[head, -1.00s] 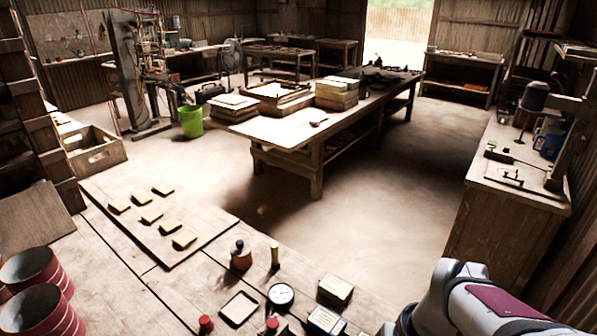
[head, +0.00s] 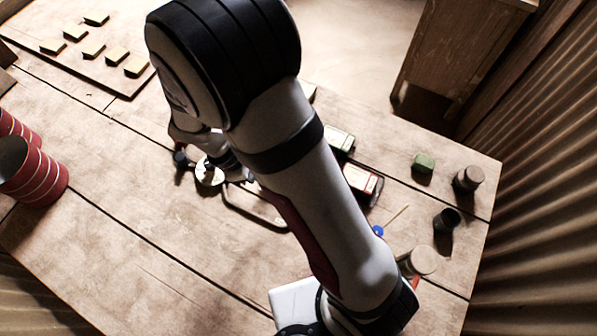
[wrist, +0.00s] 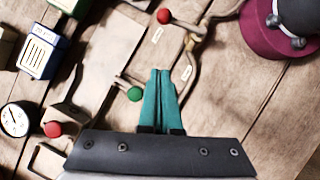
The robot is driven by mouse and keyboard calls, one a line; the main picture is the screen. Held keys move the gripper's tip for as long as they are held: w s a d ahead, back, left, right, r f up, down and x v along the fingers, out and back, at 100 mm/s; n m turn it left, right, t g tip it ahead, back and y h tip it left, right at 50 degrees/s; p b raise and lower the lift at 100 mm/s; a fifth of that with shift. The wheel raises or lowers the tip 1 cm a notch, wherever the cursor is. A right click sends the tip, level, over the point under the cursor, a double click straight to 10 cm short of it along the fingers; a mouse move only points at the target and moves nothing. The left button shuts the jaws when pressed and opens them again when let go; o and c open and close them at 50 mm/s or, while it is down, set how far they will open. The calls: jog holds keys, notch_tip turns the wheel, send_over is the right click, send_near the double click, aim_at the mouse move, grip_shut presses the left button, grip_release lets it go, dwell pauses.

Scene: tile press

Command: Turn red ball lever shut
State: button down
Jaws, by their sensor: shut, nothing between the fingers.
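In the wrist view, one red ball (wrist: 165,16) is on a bent metal lever at the top, ahead of my gripper. A second red ball (wrist: 53,129) is at the left, near the jaw housing. A green ball (wrist: 135,93) on another metal lever is just left of the fingers. My gripper (wrist: 160,72) has its teal fingers together, with nothing visible between them. The fingers are over a worn metal plate (wrist: 107,62) with small white labels. I cannot tell how high they are above it. In the head view my arm hides the fingers and the ball levers.
A dial gauge (wrist: 14,120) and a blue tin (wrist: 40,55) are left in the wrist view. A magenta body (wrist: 265,36) is at upper right. In the head view, red cans (head: 34,172) stand left, tiles (head: 93,49) lie at the back, and small jars (head: 468,179) stand right.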

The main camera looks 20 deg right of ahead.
jog(key=x, duration=0.4)
jog(key=shift+d, duration=0.1)
jog(key=d, duration=0.1)
jog(key=s+d, duration=0.1)
jog(key=d, duration=0.1)
jog(key=shift+s+d, duration=0.25)
jog(key=shift+d, duration=0.25)
jog(key=d+m, duration=0.1)
jog(key=m+g, duration=0.1)
jog(key=m, duration=0.1)
jog(key=shift+d+y, duration=0.3)
jog(key=shift+d, duration=0.1)
jog(key=shift+a, duration=0.1)
